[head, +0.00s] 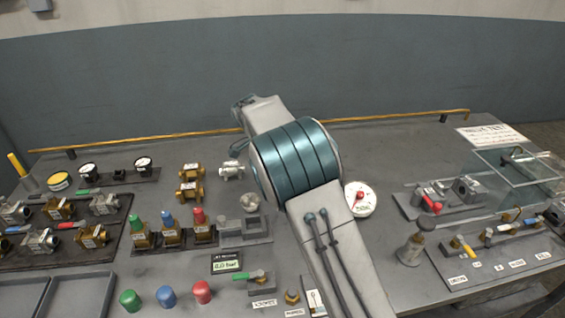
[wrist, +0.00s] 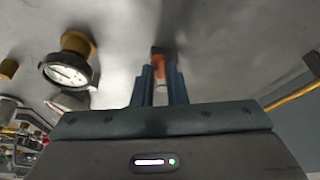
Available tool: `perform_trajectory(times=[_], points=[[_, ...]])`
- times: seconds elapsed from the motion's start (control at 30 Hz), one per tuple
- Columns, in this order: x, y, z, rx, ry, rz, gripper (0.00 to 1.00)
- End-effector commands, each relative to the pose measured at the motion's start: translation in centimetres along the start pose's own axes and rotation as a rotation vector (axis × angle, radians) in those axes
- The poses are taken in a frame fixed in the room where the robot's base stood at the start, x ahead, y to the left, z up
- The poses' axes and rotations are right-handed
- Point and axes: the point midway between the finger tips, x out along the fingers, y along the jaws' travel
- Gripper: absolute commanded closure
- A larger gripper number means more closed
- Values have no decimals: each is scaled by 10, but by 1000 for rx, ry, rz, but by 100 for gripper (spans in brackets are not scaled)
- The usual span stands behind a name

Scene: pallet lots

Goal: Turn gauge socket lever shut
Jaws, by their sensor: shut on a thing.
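My gripper (wrist: 160,82) shows in the wrist view, with its two blue fingers shut on a small orange-and-white piece (wrist: 158,68) close to a grey surface. Whether this piece is the gauge socket lever cannot be told, as the fingers cover most of it. A round white-faced gauge (wrist: 67,75) with a brass fitting stands left of the fingers, apart from them. In the head view the fingertips are hidden and only my arm shows. Two white-faced gauges (head: 143,163) (head: 88,170) stand at the back left of the bench, with a green lever (head: 83,192) in front.
A brass rail (head: 180,135) runs along the bench's back edge. Valves (head: 57,208) crowd the left side. Green, blue and red caps (head: 202,292) stand in front. A clear box (head: 515,175) stands at the right. Bare bench lies behind my arm on the right.

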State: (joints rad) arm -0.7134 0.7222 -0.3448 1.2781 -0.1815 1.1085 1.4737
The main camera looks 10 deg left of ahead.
Motion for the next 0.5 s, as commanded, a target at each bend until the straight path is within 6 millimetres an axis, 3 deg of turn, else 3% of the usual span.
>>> perform_trajectory(times=[0.5], points=[[-1,-17,-3,291,-1,118,100]])
